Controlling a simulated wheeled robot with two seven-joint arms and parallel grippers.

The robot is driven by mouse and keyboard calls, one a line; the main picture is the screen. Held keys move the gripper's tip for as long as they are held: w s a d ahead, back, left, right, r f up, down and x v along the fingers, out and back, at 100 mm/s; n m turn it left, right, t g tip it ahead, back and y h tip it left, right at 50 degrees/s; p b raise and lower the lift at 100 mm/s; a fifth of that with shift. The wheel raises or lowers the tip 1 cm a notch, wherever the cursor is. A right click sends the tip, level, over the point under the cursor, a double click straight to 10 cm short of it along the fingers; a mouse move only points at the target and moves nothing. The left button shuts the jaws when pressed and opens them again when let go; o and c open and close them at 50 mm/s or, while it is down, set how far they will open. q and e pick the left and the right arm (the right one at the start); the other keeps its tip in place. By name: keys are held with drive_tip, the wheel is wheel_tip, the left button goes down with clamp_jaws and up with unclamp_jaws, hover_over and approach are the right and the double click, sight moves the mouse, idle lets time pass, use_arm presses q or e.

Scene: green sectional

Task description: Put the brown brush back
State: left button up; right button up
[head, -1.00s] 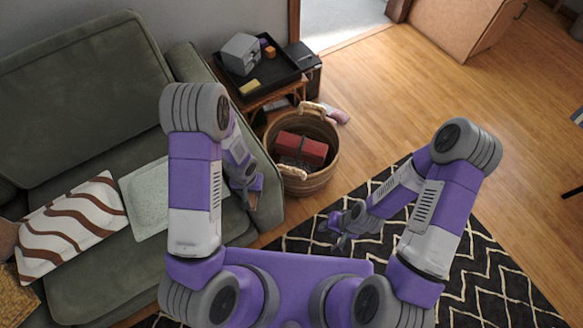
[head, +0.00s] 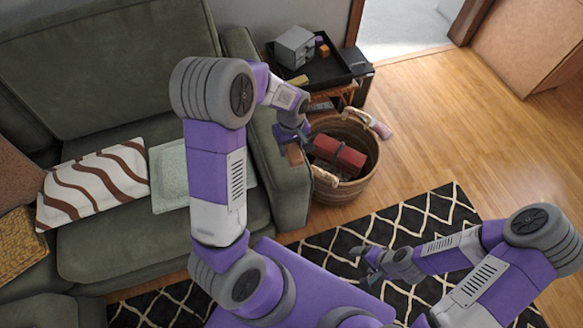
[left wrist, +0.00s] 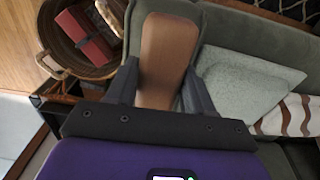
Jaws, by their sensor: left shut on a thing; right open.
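My left gripper (head: 293,140) is shut on the brown brush (left wrist: 167,60). In the left wrist view the brush's flat wooden back lies between the two fingers and reaches out past them. In the head view only a small brown part of the brush (head: 294,154) shows, above the sofa's right armrest, just left of the wicker basket (head: 368,172). The brush's underside is hidden. My right gripper (head: 366,262) is open and empty over the patterned rug.
The basket holds a red box (head: 340,155) with a dark strap. Behind it, a black tray (head: 335,77) on a side table carries a grey box (head: 295,47) and small blocks. The green sofa (head: 110,250) holds a striped pillow (head: 92,184). Wooden floor (head: 440,130) is clear at right.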

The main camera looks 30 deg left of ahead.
sight(291, 145)
use_arm(q)
wheel_tip(291, 145, down, 9)
drive_tip(key=b, duration=0.2)
drive_tip(key=shift+b, duration=0.4)
drive_tip(key=shift+f, duration=0.15)
drive_tip(key=o, duration=1.1)
drive_tip(key=shift+r, duration=0.45)
wheel_tip(291, 145, up, 12)
drive_tip(key=p, duration=0.4)
drive_tip(key=shift+f, duration=0.2)
